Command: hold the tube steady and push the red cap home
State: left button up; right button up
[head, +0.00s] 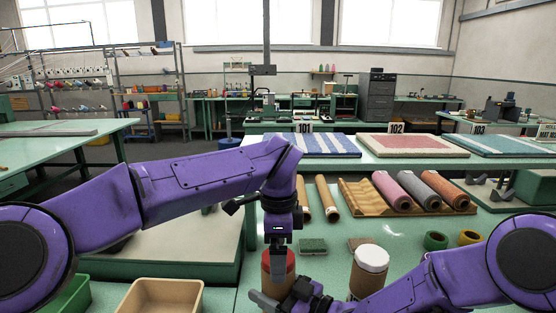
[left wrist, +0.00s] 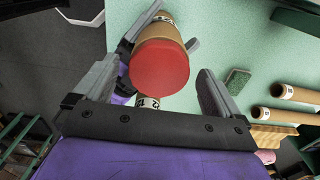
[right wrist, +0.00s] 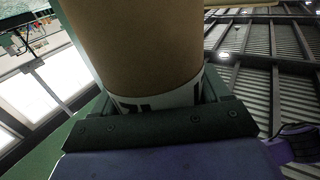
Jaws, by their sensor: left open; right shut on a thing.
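The tube (right wrist: 140,45) is a brown cylinder with a white, black-marked label band; it fills the upper middle of the right wrist view. The red cap (head: 278,262) is on its top end. My right gripper (head: 284,297) is shut on the tube below the cap, and the tube looks upright. My left gripper (head: 279,246) points down from above. In the left wrist view its open fingers stand either side of the red cap (left wrist: 160,66), with gaps showing. I cannot tell whether the cap is fully seated.
A white-capped tube (head: 370,262) stands to the right. A tan bin (head: 160,296) and a green bin (head: 66,300) are at left. Rolled carpets (head: 440,190), a green pad (head: 313,245) and tape rings (head: 436,240) lie behind.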

dwell(0.6)
pick_arm(q)
jog(key=c, duration=1.6)
jog(key=shift+r, duration=3)
jog(key=o, duration=1)
jog(key=c, duration=0.6)
jog(key=shift+r, duration=0.65)
jog(key=shift+f, duration=2.8)
